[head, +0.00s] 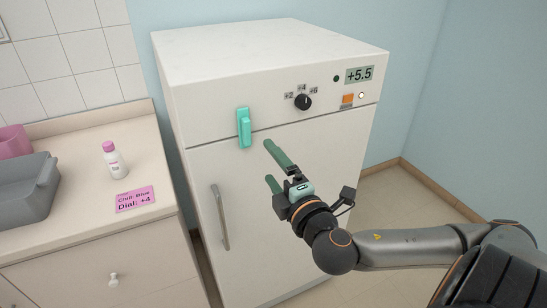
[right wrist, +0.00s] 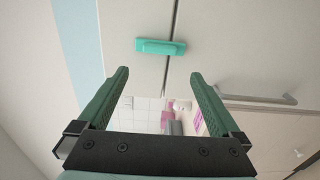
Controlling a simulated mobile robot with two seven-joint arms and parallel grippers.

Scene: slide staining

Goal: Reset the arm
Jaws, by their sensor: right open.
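My right gripper (head: 269,164) is in front of the white fridge (head: 300,190), its fingers spread and empty. In the right wrist view, the two green fingers (right wrist: 158,82) stand wide apart with nothing between them. A teal latch (head: 244,128) on the fridge front lies just up and left of the fingertips in the head view. The latch also shows beyond the fingers in the right wrist view (right wrist: 161,47), apart from them. My left gripper is in neither view.
The fridge has a dial (head: 303,102), a display reading +5.5 (head: 359,74) and a door handle (head: 220,217). At left, a counter (head: 80,222) holds a grey bin (head: 28,193), a small bottle (head: 114,160) and a pink note (head: 136,199) reading "Chill: Blue, Dial: +4". Floor shows at right.

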